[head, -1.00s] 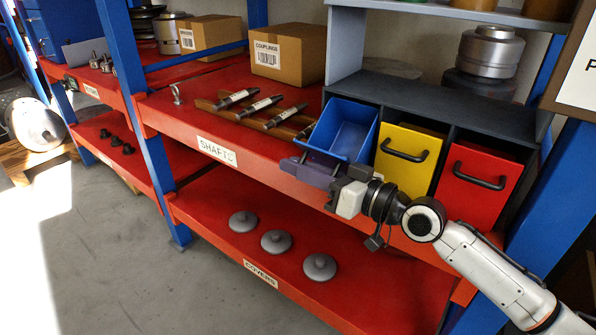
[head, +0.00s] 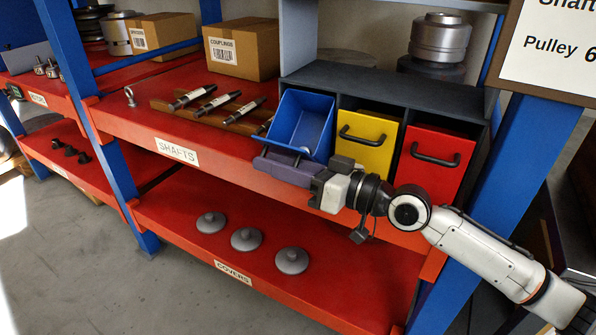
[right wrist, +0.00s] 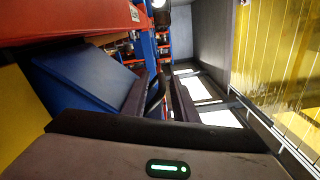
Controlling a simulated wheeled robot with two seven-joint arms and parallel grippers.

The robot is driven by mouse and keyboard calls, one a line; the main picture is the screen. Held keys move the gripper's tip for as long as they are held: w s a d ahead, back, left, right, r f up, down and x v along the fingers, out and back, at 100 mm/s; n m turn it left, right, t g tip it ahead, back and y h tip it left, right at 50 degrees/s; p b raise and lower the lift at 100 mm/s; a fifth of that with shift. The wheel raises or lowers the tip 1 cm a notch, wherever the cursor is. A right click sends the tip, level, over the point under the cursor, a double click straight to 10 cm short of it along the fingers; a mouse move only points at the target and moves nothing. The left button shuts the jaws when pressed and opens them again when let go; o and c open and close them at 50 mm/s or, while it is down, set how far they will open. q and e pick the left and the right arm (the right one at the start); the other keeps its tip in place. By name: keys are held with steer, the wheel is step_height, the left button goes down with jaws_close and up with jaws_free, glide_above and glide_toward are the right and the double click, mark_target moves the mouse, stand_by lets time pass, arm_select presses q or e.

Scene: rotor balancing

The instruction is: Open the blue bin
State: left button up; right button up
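The fingers stand apart, with a gap visible beside the handle. My left gripper is in neither view.
A yellow bin (head: 366,141) and a red bin (head: 433,160) sit closed to the right. Shafts (head: 214,104) lie on a wooden rack to the left. Grey covers (head: 246,239) rest on the lower shelf. A blue post (head: 519,165) stands at right.

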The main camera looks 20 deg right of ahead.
steer(key=b+v, duration=0.2)
steer(key=v, duration=0.4)
steer(key=shift+s+d, duration=0.15)
steer(key=shift+s, duration=0.1)
steer(key=shift+r, duration=0.15)
